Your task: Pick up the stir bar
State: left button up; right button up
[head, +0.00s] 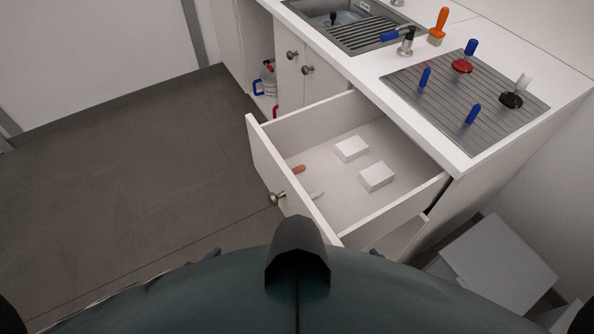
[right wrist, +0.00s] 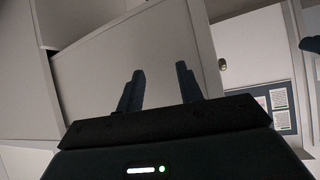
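In the head view an open drawer holds two small rod-like things near its front panel: a reddish-brown one (head: 298,169) and a whitish one (head: 317,195). Either may be the stir bar; I cannot tell which from here. In the right wrist view my right gripper (right wrist: 160,72) is open, with its two fingers apart and nothing between them. It faces pale cabinet panels. In the head view small dark blue tips show over my body's edge, on the left (head: 212,254) and on the right. The left tip seems to be my left gripper, mostly hidden.
The open drawer (head: 262,158) also holds two white boxes (head: 351,149) (head: 376,176). On the counter are a sink (head: 370,35), an orange-handled brush (head: 438,27) and a grooved grey board (head: 440,105) with blue-handled tools. The floor on the left is clear.

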aim_at(298, 169)
jog(key=k+j+z, duration=0.1)
jog(key=z, duration=0.25)
jog(key=k+z, duration=0.35)
jog(key=k+j+z, duration=0.1)
jog(key=z, duration=0.3)
jog(key=i, duration=0.95)
